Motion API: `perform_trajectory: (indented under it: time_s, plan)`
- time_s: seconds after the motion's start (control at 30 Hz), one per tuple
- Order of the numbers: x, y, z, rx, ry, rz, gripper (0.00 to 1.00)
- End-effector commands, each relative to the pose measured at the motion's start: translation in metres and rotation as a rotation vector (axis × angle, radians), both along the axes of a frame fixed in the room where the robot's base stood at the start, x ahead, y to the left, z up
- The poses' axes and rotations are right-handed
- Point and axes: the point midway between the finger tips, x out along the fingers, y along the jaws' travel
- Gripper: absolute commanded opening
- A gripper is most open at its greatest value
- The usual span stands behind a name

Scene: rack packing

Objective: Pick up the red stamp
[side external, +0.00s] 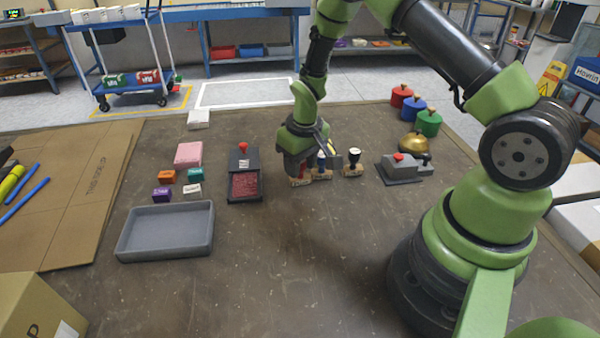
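My gripper (313,162) is low over the table at the left end of a short row of hand stamps. The red stamp (302,172) is mostly hidden by the gripper; a bit of red and a wooden base show beneath it. A blue stamp (321,160) on a wooden base stands just right of it, partly covered by a gripper finger. I cannot tell whether the fingers are open or touching the red stamp.
A dark ink pad box (259,186) with a red knob lies left of the gripper. A grey tray (124,246) and small coloured blocks (195,174) are further left. A grey device with a red button (399,168) and a brass bell (413,143) stand right. The front middle is clear.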

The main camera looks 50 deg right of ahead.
Motion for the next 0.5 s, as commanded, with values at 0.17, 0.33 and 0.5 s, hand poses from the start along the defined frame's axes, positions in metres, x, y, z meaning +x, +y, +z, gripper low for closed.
perform_trajectory:
  time_s: [0.17,0.33,0.5]
  plan:
    - [0.0001,0.0001,-0.0002,0.000,0.000,0.000,0.36]
    - [0.0001,0.0001,0.0000,0.000,0.000,0.000,0.06]
    - [0.0002,0.0001,0.0002,0.000,0.000,0.000,0.06]
